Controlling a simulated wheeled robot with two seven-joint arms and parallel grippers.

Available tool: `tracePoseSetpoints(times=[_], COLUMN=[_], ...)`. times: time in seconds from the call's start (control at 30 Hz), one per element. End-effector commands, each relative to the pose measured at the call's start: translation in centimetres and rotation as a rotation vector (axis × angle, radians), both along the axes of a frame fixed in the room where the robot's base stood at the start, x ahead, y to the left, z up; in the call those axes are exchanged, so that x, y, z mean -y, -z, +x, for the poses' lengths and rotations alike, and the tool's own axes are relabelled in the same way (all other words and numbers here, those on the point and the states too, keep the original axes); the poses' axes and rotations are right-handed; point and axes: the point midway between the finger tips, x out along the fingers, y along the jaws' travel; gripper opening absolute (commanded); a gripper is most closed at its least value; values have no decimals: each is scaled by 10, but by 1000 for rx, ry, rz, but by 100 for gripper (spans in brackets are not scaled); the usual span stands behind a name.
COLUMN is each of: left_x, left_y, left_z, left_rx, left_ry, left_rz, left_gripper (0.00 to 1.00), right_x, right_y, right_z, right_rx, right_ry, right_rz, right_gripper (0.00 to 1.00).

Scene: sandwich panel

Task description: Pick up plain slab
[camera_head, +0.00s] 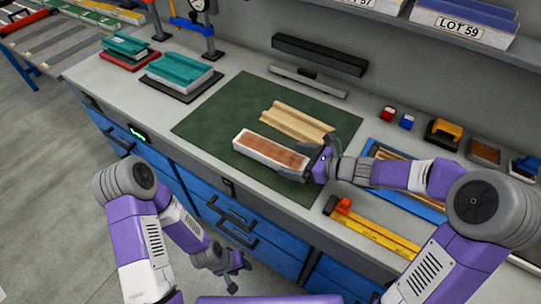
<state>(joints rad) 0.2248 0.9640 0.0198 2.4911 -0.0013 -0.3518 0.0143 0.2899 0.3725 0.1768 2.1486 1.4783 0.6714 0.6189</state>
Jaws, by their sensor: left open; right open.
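A long slab (270,149) with a brown top and white sides lies on the dark green mat (218,118). A beige ribbed piece (296,121) lies on the mat just behind it. My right gripper (308,169) is at the slab's right end, open, with its fingers about that end. Whether they touch it is hard to tell. My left gripper (237,273) is open and empty, low in front of the blue drawers, away from the bench top.
Teal-topped blocks (180,70) stand at the left of the bench. A blue tray (370,150) and a yellow ruler-like bar (375,230) lie at the right, near my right arm. A dark bar (318,54) is on the back wall. The mat's left part is clear.

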Motion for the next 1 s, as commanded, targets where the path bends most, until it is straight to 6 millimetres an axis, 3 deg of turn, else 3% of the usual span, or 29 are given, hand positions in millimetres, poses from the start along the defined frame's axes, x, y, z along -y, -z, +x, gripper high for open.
tracePoseSetpoints(times=[0.1,0.33,0.7,1.0], left_x=[0,0,0,0], left_y=[7,6,6,2], left_z=[0,0,0,0], left_rx=[0,0,0,0], left_ry=[0,0,0,0], left_rz=[0,0,0,0], left_gripper=[43,43,43,43], right_x=[-12,-13,-13,-13], right_y=[8,7,7,-1], right_z=[7,8,8,8], right_rx=[-1,-1,-1,2], right_ry=[-2,0,0,0], right_rz=[0,-1,-1,-1], right_gripper=[100,100,44,44])
